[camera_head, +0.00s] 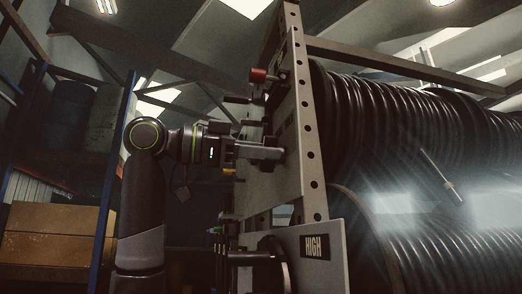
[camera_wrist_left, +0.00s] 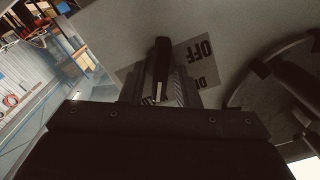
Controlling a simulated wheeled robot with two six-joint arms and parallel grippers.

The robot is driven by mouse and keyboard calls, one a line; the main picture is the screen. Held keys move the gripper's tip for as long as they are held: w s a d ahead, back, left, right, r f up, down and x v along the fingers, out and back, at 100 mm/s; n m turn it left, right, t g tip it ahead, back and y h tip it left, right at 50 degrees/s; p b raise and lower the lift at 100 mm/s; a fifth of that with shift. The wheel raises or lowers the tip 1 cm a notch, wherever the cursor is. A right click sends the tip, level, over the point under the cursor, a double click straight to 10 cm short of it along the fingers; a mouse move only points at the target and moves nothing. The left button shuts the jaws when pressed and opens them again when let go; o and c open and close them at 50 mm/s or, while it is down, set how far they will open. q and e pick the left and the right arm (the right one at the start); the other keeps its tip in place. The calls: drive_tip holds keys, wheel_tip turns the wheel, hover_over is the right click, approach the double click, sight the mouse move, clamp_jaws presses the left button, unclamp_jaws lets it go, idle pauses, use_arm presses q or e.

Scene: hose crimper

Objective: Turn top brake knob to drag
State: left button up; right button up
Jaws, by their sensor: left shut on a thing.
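My left gripper (camera_head: 262,151) reaches in from the left to the upper grey panel (camera_head: 283,175) on the frame in the head view. In the left wrist view its fingers (camera_wrist_left: 158,92) are shut on a dark bar-shaped knob (camera_wrist_left: 162,58) that stands out from the panel. A label (camera_wrist_left: 196,55) behind the knob reads OFF, with a partly hidden word starting with D below it. The fingers hide the base of the knob, and its exact setting cannot be told. My right gripper is in neither view.
A red knob (camera_head: 258,75) sticks out above the gripper. A lower plate (camera_head: 320,262) marked HIGH carries a dark handle (camera_head: 250,258). Large hose reels (camera_head: 410,115) fill the right side. Shelving with boxes (camera_head: 50,248) stands at left.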

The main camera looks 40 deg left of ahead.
use_arm(q)
drive_tip(key=shift+n, duration=0.3)
drive_tip(key=n+b, duration=0.1)
drive_tip(key=n, duration=0.4)
drive_tip(key=n+b, duration=0.1)
drive_tip(key=n, duration=0.5)
drive_tip(key=shift+w+a, duration=0.15)
drive_tip(key=shift+a, duration=0.05)
drive_tip(key=shift+r, duration=0.1)
idle(0.4)
drive_tip(key=o, duration=0.6)
drive_tip(key=shift+a, duration=0.1)
